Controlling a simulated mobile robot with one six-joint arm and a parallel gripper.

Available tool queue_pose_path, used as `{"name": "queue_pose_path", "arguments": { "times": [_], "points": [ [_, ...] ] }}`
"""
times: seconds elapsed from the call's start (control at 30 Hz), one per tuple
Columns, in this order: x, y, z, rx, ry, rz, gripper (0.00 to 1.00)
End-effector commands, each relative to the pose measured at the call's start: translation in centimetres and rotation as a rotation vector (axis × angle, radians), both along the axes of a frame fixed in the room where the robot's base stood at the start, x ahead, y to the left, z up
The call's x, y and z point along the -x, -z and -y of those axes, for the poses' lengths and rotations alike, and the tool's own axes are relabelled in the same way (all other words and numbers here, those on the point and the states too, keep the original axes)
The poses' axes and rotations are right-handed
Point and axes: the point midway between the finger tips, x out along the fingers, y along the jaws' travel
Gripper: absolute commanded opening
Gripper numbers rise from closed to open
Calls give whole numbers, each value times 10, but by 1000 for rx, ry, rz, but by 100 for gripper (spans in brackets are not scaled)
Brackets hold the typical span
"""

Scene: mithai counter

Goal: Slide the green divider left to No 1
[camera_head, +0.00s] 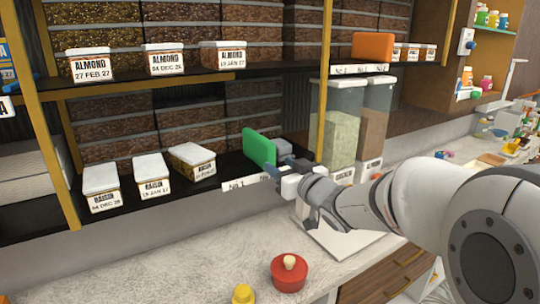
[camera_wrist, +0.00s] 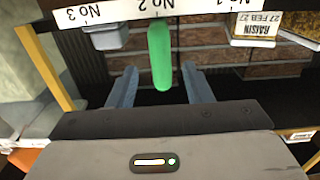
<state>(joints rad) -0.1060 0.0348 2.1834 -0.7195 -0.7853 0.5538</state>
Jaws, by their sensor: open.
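The green divider (camera_head: 259,148) stands upright on the lower shelf, right of the raisin boxes. In the wrist view, which is upside down, the green divider (camera_wrist: 160,55) is at the No 2 mark of the white label strip (camera_wrist: 120,11). The No 1 mark is to its right there; on the head view's strip (camera_head: 240,184), No 1 shows left of my gripper. My gripper (camera_head: 276,171) is open at the shelf front. In the wrist view its fingers (camera_wrist: 160,80) are on either side of the divider, with gaps visible. Contact is not seen.
Raisin boxes (camera_head: 192,158) stand left of the divider, with bare shelf between. A grey block (camera_head: 282,146) is just right of it. Clear bins (camera_head: 343,120) stand further right. An orange divider (camera_head: 373,47) is on the upper shelf. A red lidded pot (camera_head: 289,275) sits on the counter.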

Motion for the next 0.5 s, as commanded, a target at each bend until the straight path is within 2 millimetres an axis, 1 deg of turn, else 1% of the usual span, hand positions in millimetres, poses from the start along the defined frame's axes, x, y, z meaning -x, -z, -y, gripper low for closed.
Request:
{"name": "queue_pose_path", "arguments": {
  "times": [0.17, 0.3, 0.5],
  "points": [
    [-19, -2, -14, -2, -5, 1, 45],
    [-37, -2, -26, -1, -3, 0, 45],
    [-56, -2, -39, -2, -1, 1, 45]
  ]
}}
